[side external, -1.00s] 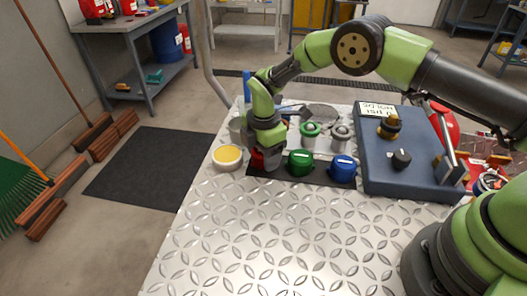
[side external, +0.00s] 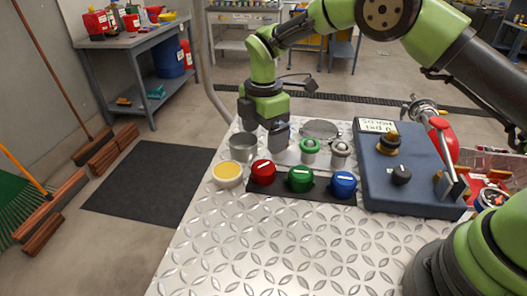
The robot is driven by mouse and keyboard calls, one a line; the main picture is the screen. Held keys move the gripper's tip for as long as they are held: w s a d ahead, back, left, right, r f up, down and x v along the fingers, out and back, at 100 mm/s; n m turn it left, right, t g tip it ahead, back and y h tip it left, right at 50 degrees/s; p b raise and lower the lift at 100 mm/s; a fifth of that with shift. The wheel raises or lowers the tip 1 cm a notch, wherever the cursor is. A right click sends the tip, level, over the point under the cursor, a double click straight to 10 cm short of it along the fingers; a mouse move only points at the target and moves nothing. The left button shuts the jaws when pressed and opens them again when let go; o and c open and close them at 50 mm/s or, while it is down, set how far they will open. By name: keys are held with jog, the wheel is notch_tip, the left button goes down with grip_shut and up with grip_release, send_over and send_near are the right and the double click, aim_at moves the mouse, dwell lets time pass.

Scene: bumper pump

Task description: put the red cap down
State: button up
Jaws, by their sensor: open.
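The red cap (side external: 263,172) sits at the left end of a black strip (side external: 322,191) on the metal table, in a row with a green cap (side external: 300,179) and a blue cap (side external: 343,184). It stands free, with nothing holding it. My gripper (side external: 265,148) is open and empty, pointing down above and behind the red cap, apart from it. Its fingers partly hide what stands behind them.
A yellow-filled dish (side external: 228,174) stands just left of the red cap, with a grey metal cup (side external: 243,148) behind it. A green-ringed fitting (side external: 310,150) and a grey one (side external: 340,152) stand behind the caps. A blue pump box (side external: 405,200) is at right. The front tabletop is clear.

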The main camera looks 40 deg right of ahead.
jog(key=s+d+r+m+t, duration=0.1)
jog(key=s+r+m, duration=0.2)
jog(key=r, duration=0.3)
jog(key=s+d+r+m+t+y, duration=0.1)
jog(key=s+d+r+m, duration=0.1)
jog(key=s+r+m, duration=0.35)
jog(key=s+d+r+m+t, duration=0.1)
jog(key=r+m, duration=0.1)
jog(key=r, duration=0.6)
jog(key=s+d+m+t+y, duration=0.1)
jog(key=s+m+t, duration=0.3)
jog(key=s+m, duration=0.7)
jog(key=s+d+r, duration=0.1)
jog(key=s, duration=0.5)
jog(key=shift+s+d+m, duration=0.2)
jog(key=shift+d+m, duration=0.15)
jog(key=shift+d, duration=0.05)
